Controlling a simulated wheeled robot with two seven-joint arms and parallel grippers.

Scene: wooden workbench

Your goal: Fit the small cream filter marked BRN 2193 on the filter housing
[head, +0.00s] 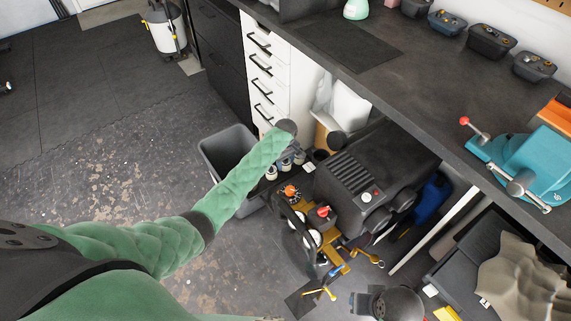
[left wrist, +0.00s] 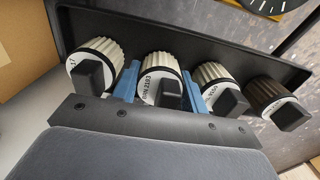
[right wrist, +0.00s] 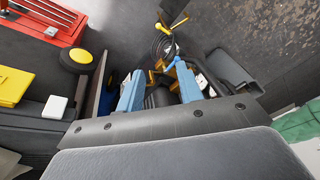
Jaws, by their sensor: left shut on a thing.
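Several small filters stand in a row in a dark tray (left wrist: 225,50), each with a pleated body and a white printed end with a black square block. My left gripper (left wrist: 160,84) is shut on the second filter from the left, a cream one (left wrist: 157,66), its blue fingers on either side of it. In the head view my left gripper (head: 290,158) is at the tray, among the filters. My right gripper (right wrist: 160,84) is open with nothing between its fingers. I cannot pick out the filter housing for certain.
A black machine (head: 352,178) with a yellow frame and red and orange knobs stands just right of the tray, under the workbench (head: 420,75). A grey bin (head: 228,150) stands left. A teal vise (head: 535,165) sits on the bench. Floor at left is clear.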

